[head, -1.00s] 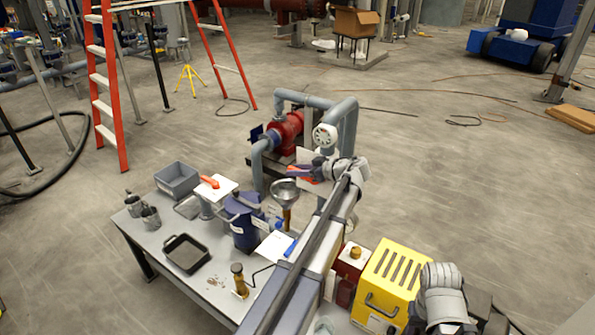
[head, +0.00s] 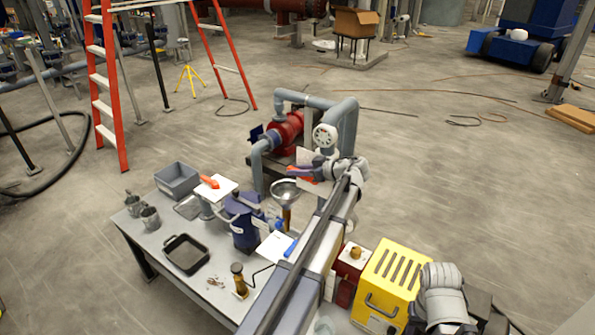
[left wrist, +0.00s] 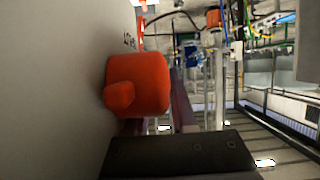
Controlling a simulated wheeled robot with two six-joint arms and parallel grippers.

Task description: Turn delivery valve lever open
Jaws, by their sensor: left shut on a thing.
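The delivery valve's orange-red lever part (left wrist: 138,84) shows close up in the left wrist view, a rounded body with a short knob beside a pale panel. In the head view a little orange (head: 303,179) shows at my left gripper (head: 303,171), which lies in front of the grey pipework below the round white gauge (head: 325,136). The gripper is shut on the lever, but its fingers largely hide the grip. One dark finger (left wrist: 185,155) crosses the bottom of the wrist view.
A table (head: 213,268) holds a grey bin (head: 177,180), a black tray (head: 186,254), a blue vessel (head: 243,228), a metal funnel (head: 285,191) and a yellow slotted box (head: 388,282). A red pump (head: 287,130) stands behind. The floor to the right is open.

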